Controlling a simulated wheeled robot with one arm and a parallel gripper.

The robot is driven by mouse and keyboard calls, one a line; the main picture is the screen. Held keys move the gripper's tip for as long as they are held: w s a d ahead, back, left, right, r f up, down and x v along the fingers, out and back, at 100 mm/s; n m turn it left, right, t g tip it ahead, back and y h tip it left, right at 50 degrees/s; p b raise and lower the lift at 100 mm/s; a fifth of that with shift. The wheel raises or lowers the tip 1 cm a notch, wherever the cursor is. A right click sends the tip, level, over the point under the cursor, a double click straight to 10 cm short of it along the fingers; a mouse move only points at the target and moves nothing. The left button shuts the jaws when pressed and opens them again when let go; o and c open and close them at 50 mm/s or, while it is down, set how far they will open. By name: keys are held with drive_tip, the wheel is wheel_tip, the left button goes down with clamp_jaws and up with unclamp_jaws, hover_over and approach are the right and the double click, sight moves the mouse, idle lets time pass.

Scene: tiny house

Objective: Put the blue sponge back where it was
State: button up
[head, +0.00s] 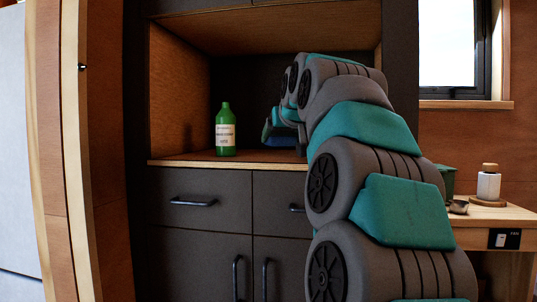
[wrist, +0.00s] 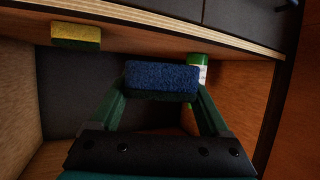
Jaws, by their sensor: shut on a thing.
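The blue sponge (wrist: 161,78) is held between the two fingers of my gripper (wrist: 160,88) in the wrist view. In the head view, a dark blue bit of the sponge (head: 284,141) shows inside the open shelf niche, partly hidden by my arm. The sponge is close to the shelf board (head: 180,160); I cannot tell whether it touches it. A green bottle with a white label (head: 225,132) stands left of my gripper in the head view, and it shows beside the right finger in the wrist view (wrist: 197,70).
A yellow and green sponge (wrist: 76,36) lies on the shelf in the wrist view, at the upper left; my arm seems to hide it from the head camera. Drawers (head: 195,202) are below the niche. A wooden side table (head: 490,213) with a white jar (head: 488,185) stands at right.

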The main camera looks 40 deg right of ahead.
drive_tip(key=p, duration=0.2)
hover_over(270, 160)
drive_tip(key=shift+f, duration=0.45)
drive_tip(key=shift+w+d+f, duration=0.2)
drive_tip(key=shift+w, duration=0.2)
drive_tip(key=shift+f+b, duration=0.45)
drive_tip(key=shift+f, duration=1.3)
drive_tip(key=o, duration=1.1)
drive_tip(key=shift+f, duration=0.1)
drive_tip(key=shift+o, duration=0.2)
